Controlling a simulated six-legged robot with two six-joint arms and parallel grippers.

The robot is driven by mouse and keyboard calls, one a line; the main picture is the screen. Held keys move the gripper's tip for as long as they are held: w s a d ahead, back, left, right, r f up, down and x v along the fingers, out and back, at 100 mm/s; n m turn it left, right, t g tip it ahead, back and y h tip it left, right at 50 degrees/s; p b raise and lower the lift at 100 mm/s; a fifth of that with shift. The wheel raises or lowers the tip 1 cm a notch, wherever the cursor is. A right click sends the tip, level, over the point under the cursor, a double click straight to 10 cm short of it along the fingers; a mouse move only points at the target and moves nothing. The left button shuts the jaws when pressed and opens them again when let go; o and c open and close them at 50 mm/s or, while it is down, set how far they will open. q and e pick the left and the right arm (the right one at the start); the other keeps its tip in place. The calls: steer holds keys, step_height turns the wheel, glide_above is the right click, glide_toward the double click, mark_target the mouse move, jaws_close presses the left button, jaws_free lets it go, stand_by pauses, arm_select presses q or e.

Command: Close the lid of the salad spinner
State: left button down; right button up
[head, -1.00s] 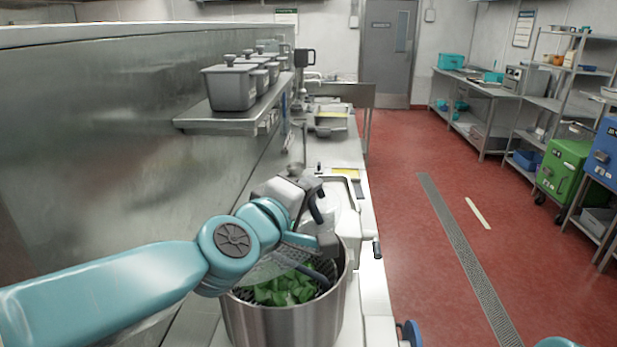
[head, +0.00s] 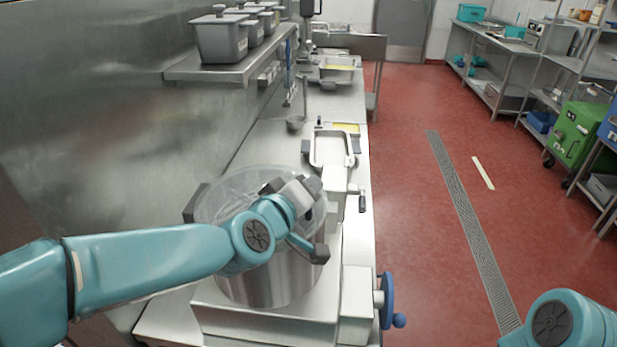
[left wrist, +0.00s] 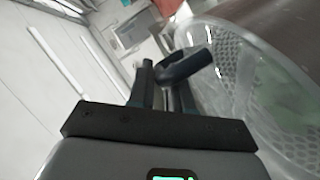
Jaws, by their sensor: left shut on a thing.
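The salad spinner is a large steel pot (head: 268,284) on the counter, partly hidden by my left arm. Its clear lid (head: 228,188) lies across the pot's top in the head view, hiding the greens. I cannot tell whether the lid is fully seated on the rim. My left gripper (head: 277,188) is over the lid, shut on its dark handle. In the left wrist view the fingers (left wrist: 163,85) meet a dark handle (left wrist: 184,66), with the clear perforated lid (left wrist: 250,75) on the right. My right gripper is not in view.
A white machine with a blue hand wheel (head: 387,300) stands at the right of the pot. A wall shelf (head: 225,68) with grey bins is at the back left. The red floor (head: 400,190) on the right is open.

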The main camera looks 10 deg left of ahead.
arm_select(q)
steer(key=shift+s+d+f, duration=0.15)
steer(key=shift+d+f, duration=0.15)
steer(key=shift+f, duration=0.25)
steer(key=c, duration=1.1)
jaws_free()
steer(key=shift+s, duration=0.1)
steer(key=shift+d, duration=0.1)
steer(key=shift+a+r, duration=0.2)
steer(key=shift+r, duration=0.15)
steer(key=p+v, duration=0.2)
steer(key=v, duration=1.4)
steer(key=shift+d+p, duration=0.1)
steer(key=shift+p, duration=0.25)
